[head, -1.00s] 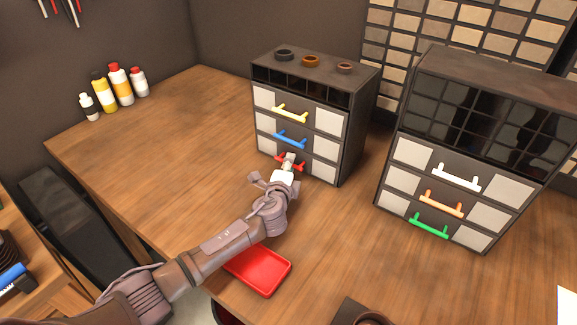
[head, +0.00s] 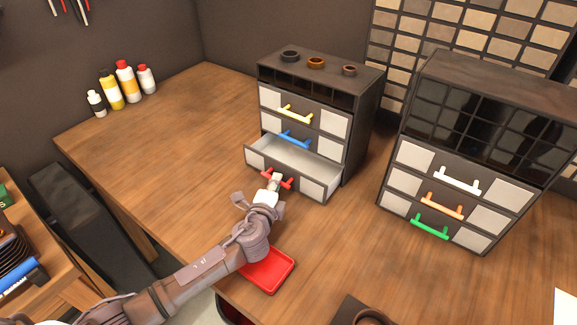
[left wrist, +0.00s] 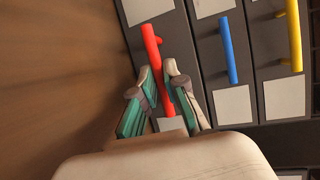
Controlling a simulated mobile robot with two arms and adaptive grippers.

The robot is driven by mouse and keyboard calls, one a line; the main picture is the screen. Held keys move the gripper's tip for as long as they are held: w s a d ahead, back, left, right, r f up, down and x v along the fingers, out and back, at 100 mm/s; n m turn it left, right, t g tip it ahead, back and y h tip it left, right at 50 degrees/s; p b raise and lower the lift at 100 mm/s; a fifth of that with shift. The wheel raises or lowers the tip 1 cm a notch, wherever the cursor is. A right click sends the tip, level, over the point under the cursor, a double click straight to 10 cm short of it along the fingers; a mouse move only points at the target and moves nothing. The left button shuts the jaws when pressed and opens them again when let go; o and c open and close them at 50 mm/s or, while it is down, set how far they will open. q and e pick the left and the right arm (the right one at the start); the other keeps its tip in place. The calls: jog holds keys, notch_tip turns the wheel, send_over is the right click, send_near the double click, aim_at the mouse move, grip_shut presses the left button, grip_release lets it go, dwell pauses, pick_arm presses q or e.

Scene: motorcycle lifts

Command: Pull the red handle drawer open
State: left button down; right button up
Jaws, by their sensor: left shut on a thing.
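The drawer with the red handle (head: 277,178) is the lowest in the left cabinet (head: 362,125). Its drawer box (head: 290,152) stands pulled out toward me, its pale inside showing empty where visible. My left gripper (head: 273,183) is shut on the red handle. In the left wrist view, the two fingertips (left wrist: 161,79) of my left gripper lie on either side of the red handle (left wrist: 152,50). The blue handle (left wrist: 229,50) and yellow handle (left wrist: 294,35) are to the right there, on the drawers above. My right gripper is not in view.
A red tray (head: 268,270) lies on the wooden bench (head: 170,120) below the open drawer, near my left arm. A second cabinet (head: 475,150) with white, orange and green handles stands at the right. Several bottles (head: 125,82) stand at the back left. The left bench top is clear.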

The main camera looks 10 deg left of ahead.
pick_arm(q)
jog(key=s, duration=0.1)
jog(key=s+a, duration=0.1)
jog(key=s, duration=0.1)
jog(key=shift+s+a, duration=0.1)
jog(key=shift+a, duration=0.1)
jog(key=c, duration=1.2)
grip_release()
jog(key=s, duration=0.4)
jog(key=s+r, duration=0.1)
jog(key=s, duration=0.2)
jog(key=s+r, duration=0.1)
jog(key=s, duration=0.3)
jog(key=shift+s+d+r, duration=0.1)
jog(key=shift+s, duration=0.25)
jog(key=shift+s, duration=0.1)
